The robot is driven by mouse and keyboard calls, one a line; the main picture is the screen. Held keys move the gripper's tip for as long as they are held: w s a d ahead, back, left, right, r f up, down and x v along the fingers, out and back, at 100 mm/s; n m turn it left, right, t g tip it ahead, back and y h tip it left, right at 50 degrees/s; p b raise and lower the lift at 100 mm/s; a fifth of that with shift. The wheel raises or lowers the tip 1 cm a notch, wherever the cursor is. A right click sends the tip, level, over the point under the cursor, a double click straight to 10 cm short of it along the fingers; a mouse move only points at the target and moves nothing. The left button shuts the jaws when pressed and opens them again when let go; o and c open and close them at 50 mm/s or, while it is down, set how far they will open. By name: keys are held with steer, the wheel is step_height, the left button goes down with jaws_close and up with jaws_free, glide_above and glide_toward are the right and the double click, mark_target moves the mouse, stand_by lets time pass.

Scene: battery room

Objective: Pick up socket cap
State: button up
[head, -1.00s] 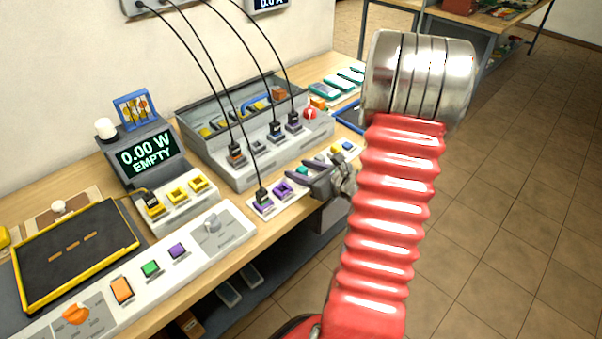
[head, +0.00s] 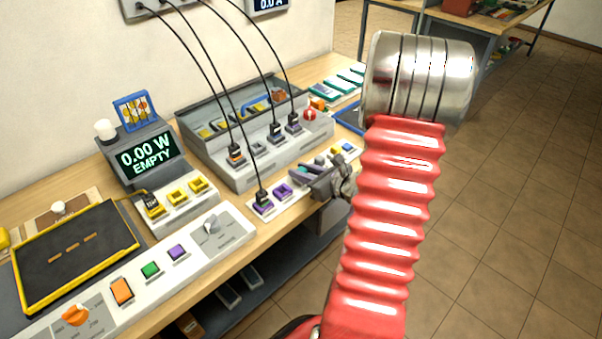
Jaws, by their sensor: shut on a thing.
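My gripper (head: 299,175) is at the right part of the pale socket strip (head: 243,207) along the bench's front edge. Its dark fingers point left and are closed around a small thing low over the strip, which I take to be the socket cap. The fingers hide most of it, so its shape and colour are unclear. I cannot tell whether it still touches the strip. A purple socket (head: 283,190) lies just left of the fingertips. Further right on the strip, beyond the gripper, are a grey piece (head: 320,160) and a blue piece (head: 347,147).
Behind is a grey open-topped console (head: 247,178) with several cabled plugs. A display (head: 149,156) reads 0.00 W EMPTY. Open floor (head: 490,230) lies to the right.

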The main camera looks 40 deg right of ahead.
mark_target(302, 170)
steer(key=shift+r, duration=0.1)
steer(key=shift+r, duration=4.9)
steer(key=shift+s, duration=0.1)
